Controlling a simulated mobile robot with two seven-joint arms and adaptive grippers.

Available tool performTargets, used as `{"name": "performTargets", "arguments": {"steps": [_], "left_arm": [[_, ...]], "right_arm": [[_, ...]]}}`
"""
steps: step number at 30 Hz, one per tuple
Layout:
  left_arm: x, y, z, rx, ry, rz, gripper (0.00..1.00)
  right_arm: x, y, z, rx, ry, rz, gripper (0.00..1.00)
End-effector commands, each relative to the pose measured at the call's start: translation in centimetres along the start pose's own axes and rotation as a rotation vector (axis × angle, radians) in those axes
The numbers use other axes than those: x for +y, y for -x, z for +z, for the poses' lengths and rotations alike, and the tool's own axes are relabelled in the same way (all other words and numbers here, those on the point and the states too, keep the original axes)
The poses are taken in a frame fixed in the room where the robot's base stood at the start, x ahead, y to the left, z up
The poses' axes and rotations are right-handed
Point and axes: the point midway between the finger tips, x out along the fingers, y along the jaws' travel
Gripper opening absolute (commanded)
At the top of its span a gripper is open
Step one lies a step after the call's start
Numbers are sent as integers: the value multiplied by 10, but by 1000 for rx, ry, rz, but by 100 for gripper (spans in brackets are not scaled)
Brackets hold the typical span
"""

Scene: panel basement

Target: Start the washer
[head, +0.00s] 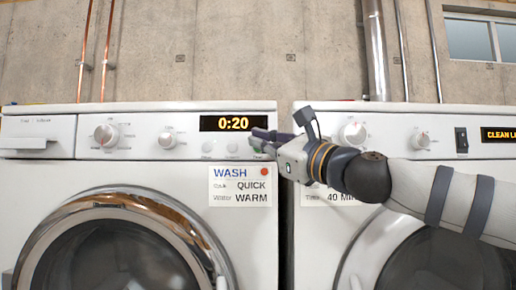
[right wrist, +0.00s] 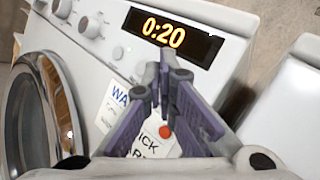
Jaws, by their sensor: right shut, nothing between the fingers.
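The left machine, the washer (head: 40,180), has a lit display (head: 233,123) reading 0:20. Its panel carries a large knob (head: 106,135), a smaller knob (head: 168,138) and a row of small buttons (head: 207,147) under the display. My right gripper (head: 259,141) is shut and empty, with its tips at the right end of that row, just below the display. In the right wrist view its closed fingers (right wrist: 162,68) sit below the display (right wrist: 168,36) and hide the panel behind them. I cannot tell whether they touch a button. My left gripper is not in view.
A card (head: 239,187) on the washer reads WASH, QUICK, WARM, with a red dot. A second machine (head: 312,236) stands close on the right, with a knob (head: 353,133), a switch (head: 461,140) and a display (head: 498,135). The washer's round door (head: 125,205) looks closed.

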Motion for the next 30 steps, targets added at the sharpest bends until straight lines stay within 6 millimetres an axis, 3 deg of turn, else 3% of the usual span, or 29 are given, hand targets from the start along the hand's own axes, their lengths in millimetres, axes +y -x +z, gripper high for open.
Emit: {"name": "performTargets", "arguments": {"steps": [30], "left_arm": [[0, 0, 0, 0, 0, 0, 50]], "right_arm": [[-5, -7, -5, 0, -1, 0, 0]]}}
